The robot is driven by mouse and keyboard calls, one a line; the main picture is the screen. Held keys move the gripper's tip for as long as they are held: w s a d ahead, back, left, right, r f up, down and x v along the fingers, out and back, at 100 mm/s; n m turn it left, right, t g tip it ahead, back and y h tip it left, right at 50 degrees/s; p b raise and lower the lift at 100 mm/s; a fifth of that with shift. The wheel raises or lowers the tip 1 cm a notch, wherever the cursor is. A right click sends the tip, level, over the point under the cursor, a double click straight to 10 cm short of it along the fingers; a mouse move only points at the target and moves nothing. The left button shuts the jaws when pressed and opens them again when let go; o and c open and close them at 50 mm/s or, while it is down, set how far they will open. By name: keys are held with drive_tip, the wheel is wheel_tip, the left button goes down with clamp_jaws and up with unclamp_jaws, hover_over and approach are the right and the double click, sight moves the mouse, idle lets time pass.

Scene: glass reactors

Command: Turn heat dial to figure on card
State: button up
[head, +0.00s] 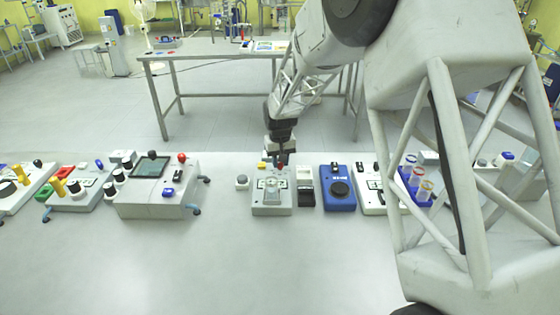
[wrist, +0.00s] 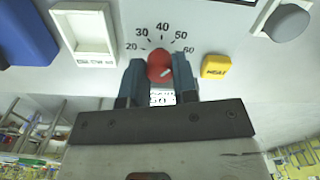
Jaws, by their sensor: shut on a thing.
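The red heat dial (wrist: 160,67) sits on a white panel in the wrist view, below a printed scale running 20, 30, 40, 50, 60. My gripper (wrist: 158,80) is shut on the dial, one blue-grey finger on each side. A pale mark shows on the dial's lower right, but its exact reading is unclear. A small white label (wrist: 162,97) with dark figures shows between the fingers, partly hidden; I cannot tell if it is the card. In the head view my gripper (head: 281,155) is down at the back of the white device (head: 270,203).
A yellow button (wrist: 215,66) is close right of the dial, with a grey knob (wrist: 287,22) beyond. A white framed part (wrist: 85,32) and a blue device (wrist: 22,35) are left. Other devices, including a screen unit (head: 155,190), line the bench; its front is clear.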

drive_tip(key=o, duration=0.9)
drive_tip(key=shift+r, duration=0.1)
drive_tip(key=shift+r, duration=3.8)
drive_tip(key=shift+r, duration=0.1)
